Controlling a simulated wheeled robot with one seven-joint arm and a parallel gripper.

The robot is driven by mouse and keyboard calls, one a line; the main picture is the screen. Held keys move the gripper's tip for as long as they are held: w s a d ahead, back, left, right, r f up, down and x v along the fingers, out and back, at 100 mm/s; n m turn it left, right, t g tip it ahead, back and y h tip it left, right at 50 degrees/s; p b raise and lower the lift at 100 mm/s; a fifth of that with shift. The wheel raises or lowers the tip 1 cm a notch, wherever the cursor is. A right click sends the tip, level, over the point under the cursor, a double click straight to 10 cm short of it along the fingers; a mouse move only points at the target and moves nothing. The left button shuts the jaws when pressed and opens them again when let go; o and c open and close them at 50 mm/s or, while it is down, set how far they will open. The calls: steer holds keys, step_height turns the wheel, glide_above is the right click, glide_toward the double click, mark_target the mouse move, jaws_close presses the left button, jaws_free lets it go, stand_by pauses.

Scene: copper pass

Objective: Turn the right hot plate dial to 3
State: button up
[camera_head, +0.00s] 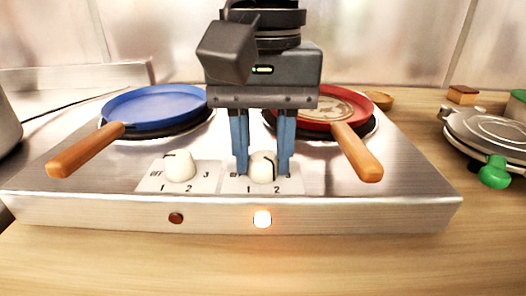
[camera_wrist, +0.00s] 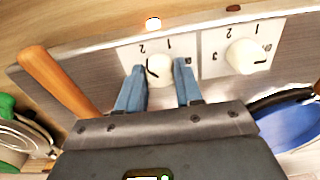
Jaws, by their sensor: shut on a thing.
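The right hot plate dial (camera_head: 263,168) is a cream knob on a white plate on the steel front of the stove. My gripper (camera_head: 263,173) points down with one blue finger on each side of the knob and is shut on it. In the wrist view the knob (camera_wrist: 160,68) sits between the fingertips (camera_wrist: 160,90). The knob's dark mark lies on its right side in the head view. The lamp (camera_head: 262,219) below this dial glows.
The left dial (camera_head: 180,166) stands close beside my left finger; its lamp (camera_head: 176,218) is dark. A blue pan (camera_head: 155,105) and a red pan (camera_head: 318,112) sit on the plates, their wooden handles (camera_head: 358,152) reaching forward. A waffle-iron-like device (camera_head: 490,135) stands at right.

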mark_target(263, 156)
steer(key=n, duration=0.4)
steer(key=shift+n+b, duration=0.3)
steer(key=shift+b, duration=0.05)
steer(key=shift+n, duration=2.3)
steer(key=o, duration=1)
steer(key=shift+o, duration=0.2)
steer(key=shift+r, duration=0.1)
step_height(263, 156, up, 8)
steer(key=shift+f+p, duration=0.2)
steer(key=shift+p, duration=0.1)
